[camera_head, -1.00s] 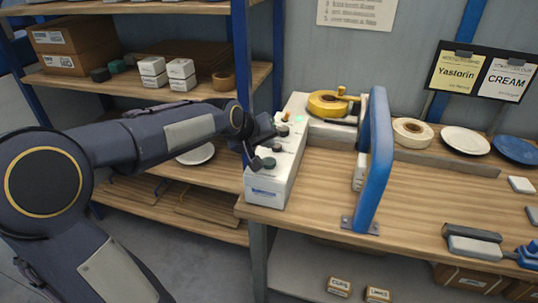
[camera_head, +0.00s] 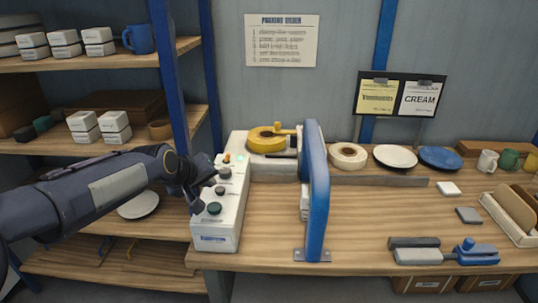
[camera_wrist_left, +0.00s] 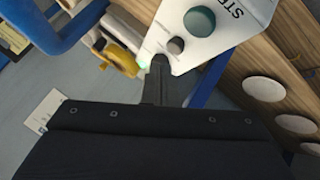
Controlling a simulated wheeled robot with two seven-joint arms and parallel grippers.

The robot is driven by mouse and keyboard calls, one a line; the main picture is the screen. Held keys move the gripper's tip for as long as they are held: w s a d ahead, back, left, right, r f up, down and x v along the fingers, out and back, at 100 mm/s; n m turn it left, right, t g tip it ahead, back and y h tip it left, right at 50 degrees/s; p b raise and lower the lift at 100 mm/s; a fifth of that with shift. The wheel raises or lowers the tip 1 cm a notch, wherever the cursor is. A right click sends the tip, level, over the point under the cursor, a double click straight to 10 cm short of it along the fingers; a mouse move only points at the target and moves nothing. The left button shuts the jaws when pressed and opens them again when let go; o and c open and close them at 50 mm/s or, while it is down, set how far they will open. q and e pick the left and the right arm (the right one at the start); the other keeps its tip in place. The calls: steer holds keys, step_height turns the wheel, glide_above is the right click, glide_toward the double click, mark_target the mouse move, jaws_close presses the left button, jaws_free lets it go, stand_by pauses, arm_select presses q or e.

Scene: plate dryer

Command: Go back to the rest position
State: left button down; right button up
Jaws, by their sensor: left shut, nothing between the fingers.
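My left gripper (camera_head: 205,180) is at the left side of a white control box (camera_head: 215,238) with several dark knobs, at the left end of the wooden bench. Its dark fingers are together and empty in the left wrist view (camera_wrist_left: 158,80). There the fingertips overlap the edge of the box (camera_wrist_left: 222,35), near a small green light and a grey knob. I cannot tell whether they touch it. My right gripper is not in view.
A blue upright frame (camera_head: 316,190) stands on the bench (camera_head: 380,215) beside the box. Yellow tape (camera_head: 266,140) is behind it. Shelves with small white boxes (camera_head: 83,126) are at the left, behind my left arm. Plates and a grey-blue tool (camera_head: 432,256) lie to the right.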

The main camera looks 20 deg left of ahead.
arm_select(q)
steer(key=s+d+f+m+g+h, duration=0.1)
steer(key=s+d, duration=0.3)
steer(key=s, duration=0.5)
steer(key=s+d+f+m+g+h, duration=0.1)
steer(key=s+d+f+m, duration=0.2)
steer(key=s, duration=0.6)
steer(key=s+d+f+m+g+h, duration=0.1)
steer(key=s+d+f+m, duration=0.1)
steer(key=s, duration=0.8)
steer(key=d+f, duration=0.1)
steer(key=d, duration=0.1)
steer(key=shift+d+f+g, duration=0.3)
steer(key=shift+f, duration=0.05)
